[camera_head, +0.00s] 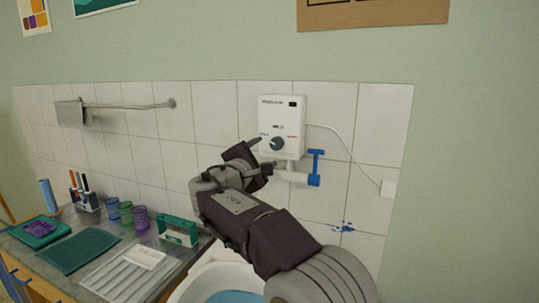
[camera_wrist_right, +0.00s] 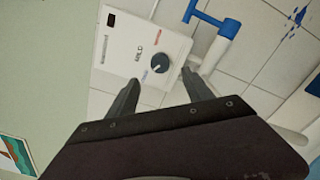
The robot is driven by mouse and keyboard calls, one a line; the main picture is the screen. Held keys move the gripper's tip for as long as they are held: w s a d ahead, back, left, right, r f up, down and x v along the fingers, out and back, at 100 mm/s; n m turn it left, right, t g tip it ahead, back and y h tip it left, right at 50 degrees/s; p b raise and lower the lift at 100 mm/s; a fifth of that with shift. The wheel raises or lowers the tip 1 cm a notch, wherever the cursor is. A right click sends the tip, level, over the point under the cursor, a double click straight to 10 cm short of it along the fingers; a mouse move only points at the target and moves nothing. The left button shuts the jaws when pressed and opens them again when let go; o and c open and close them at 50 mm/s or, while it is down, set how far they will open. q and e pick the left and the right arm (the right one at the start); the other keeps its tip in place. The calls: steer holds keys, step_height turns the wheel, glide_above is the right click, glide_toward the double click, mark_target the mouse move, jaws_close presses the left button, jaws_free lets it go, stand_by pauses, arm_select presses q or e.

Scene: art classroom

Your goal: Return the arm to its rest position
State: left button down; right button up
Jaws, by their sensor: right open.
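My right arm reaches up from the bottom right in the head view. Its gripper (camera_head: 262,155) is in front of the lower part of a white water heater (camera_head: 283,112) on the tiled wall. The heater has a dark round knob (camera_head: 278,143). In the right wrist view, the two fingers of the gripper (camera_wrist_right: 165,92) are spread apart with nothing between them. The heater (camera_wrist_right: 125,45) and its knob (camera_wrist_right: 160,63) show beyond the fingertips, and the knob appears clear of them. My left gripper is not in view.
A blue-handled tap (camera_head: 316,166) and white pipe sit just right of the gripper. A white basin (camera_head: 190,285) is below my arm. The counter at left holds cups (camera_head: 126,213), a green holder (camera_head: 178,231), a ribbed white tray (camera_head: 112,281) and a pen holder. A rail (camera_head: 130,106) is on the wall.

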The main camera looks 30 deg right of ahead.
steer(key=shift+s+a, duration=0.3)
steer(key=shift+a, duration=0.05)
steer(key=shift+d+r, duration=0.1)
